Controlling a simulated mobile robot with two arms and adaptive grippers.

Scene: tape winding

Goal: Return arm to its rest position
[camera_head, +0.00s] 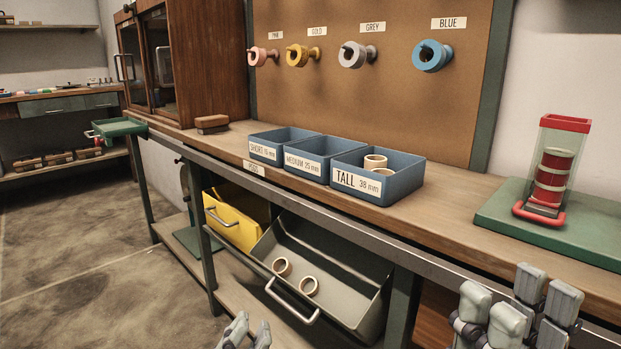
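My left gripper (247,332) shows only its fingertips at the bottom edge, in front of the grey drawer. The rest of it is cut off, and I cannot tell how far its fingers are spread. My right gripper (516,306) is at the bottom right, in front of the bench's front edge. Its grey fingers point up and stand apart, with nothing seen between them. Neither gripper is seen touching an object.
The wooden bench (455,220) holds blue bins, the tall one (392,190) with tape rolls (375,162) inside. A dispenser (552,170) stands on a green mat (590,232). The open grey drawer (350,318) holds two rolls. Coloured tapes hang on the board (400,90).

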